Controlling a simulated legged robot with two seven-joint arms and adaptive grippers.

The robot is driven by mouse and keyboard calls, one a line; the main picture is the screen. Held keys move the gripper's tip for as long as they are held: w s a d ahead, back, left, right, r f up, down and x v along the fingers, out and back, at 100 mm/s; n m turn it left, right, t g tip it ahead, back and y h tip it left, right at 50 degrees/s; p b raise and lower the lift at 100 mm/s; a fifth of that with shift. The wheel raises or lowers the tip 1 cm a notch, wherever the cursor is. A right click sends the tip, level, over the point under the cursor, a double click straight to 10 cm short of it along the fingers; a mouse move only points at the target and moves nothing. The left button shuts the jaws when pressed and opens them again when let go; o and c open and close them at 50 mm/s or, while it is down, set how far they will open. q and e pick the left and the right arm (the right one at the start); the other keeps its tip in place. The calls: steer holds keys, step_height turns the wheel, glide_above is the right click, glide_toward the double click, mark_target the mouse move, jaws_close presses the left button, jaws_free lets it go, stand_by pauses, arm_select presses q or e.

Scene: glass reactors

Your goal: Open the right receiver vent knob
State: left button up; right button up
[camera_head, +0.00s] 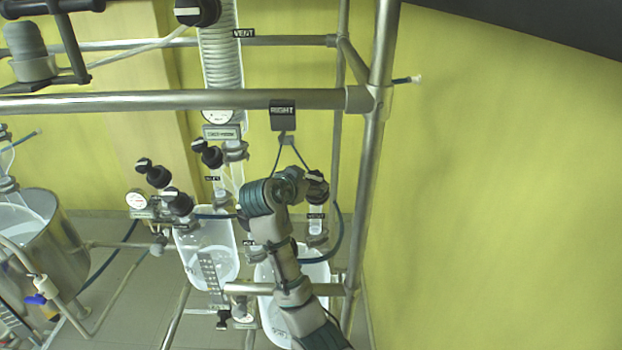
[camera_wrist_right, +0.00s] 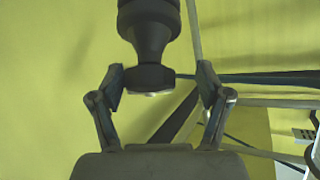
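A black valve knob (camera_head: 317,188) stands on a glass neck above the right receiver (camera_head: 318,274), a clear vessel at lower centre right. A small label below the knob is too small to read surely. My right gripper (camera_head: 304,180) is at the left side of this knob in the head view, with its fingers partly hidden. In the right wrist view, the open right gripper (camera_wrist_right: 162,84) has one finger on each side of a black knob (camera_wrist_right: 150,78). Gaps show between the knob and both fingers. My left gripper is not in view.
A steel frame pole (camera_head: 367,170) rises right of the knob, and a horizontal bar (camera_head: 170,101) crosses above. A black sign box (camera_head: 283,115) hangs from the bar. Another receiver (camera_head: 207,250) and more black knobs (camera_head: 177,201) stand to the left. A dark hose (camera_head: 338,235) curves beside the right receiver.

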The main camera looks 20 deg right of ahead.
steer(key=shift+s+d, duration=0.1)
steer(key=shift+c, duration=1)
steer(key=shift+d, duration=0.6)
steer(key=c, duration=0.8)
steer(key=shift+d, duration=0.15)
steer(key=shift+c, duration=0.8)
steer(key=shift+f, duration=0.1)
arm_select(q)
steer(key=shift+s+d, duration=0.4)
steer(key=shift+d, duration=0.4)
arm_select(e)
steer(key=shift+a, duration=0.2)
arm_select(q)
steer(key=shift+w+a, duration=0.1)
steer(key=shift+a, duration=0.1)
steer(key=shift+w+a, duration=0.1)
arm_select(e)
steer(key=shift+f, duration=0.2)
